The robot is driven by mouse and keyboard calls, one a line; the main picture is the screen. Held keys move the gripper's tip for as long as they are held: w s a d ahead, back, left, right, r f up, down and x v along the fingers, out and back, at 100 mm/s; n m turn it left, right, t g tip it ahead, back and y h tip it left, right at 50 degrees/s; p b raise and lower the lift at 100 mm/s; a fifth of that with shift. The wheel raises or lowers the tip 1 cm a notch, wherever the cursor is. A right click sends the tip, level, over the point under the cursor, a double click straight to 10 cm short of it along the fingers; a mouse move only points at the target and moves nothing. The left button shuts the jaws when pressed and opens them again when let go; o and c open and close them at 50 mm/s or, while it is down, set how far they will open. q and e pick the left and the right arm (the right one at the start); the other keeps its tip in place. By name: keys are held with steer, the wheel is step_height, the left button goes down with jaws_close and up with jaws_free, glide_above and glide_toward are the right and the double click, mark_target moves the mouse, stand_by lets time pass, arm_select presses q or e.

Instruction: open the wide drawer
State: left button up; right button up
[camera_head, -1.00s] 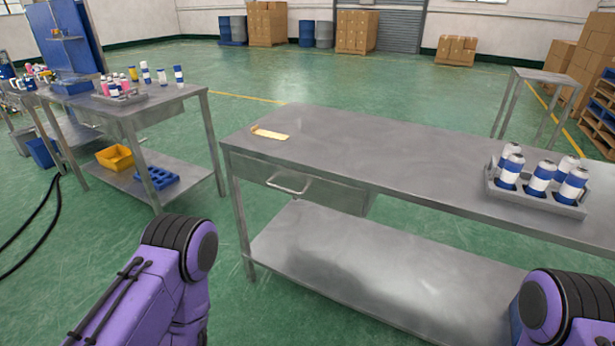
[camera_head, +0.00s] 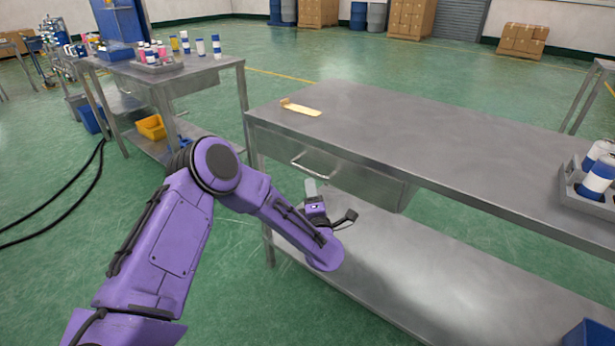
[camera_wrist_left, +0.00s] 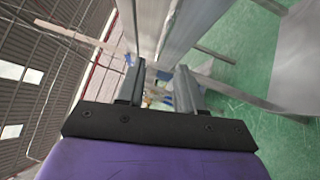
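The wide drawer (camera_head: 365,184) is a grey metal drawer under the near table's left end, and its front looks shut. Its pale bar handle (camera_head: 312,168) shows on the front. My left gripper (camera_head: 311,187) is in front of the drawer, just below the handle in the picture; whether it touches the handle cannot be told. In the left wrist view its two fingers (camera_wrist_left: 160,77) stand apart with a gap between them, and nothing is clearly held. My right gripper is out of view.
The steel table top (camera_head: 400,135) bears a yellow tool (camera_head: 302,109) and, at right, a grey tray (camera_head: 580,200) with blue-white cans. A lower shelf (camera_head: 400,265) lies under the drawer. Another table (camera_head: 210,66) stands at left, with green floor between.

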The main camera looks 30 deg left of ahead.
mark_target(307, 170)
arm_select(q)
steer(key=x, duration=0.9)
steer(key=shift+w+a, duration=0.25)
steer(key=shift+a, duration=0.05)
jaws_close()
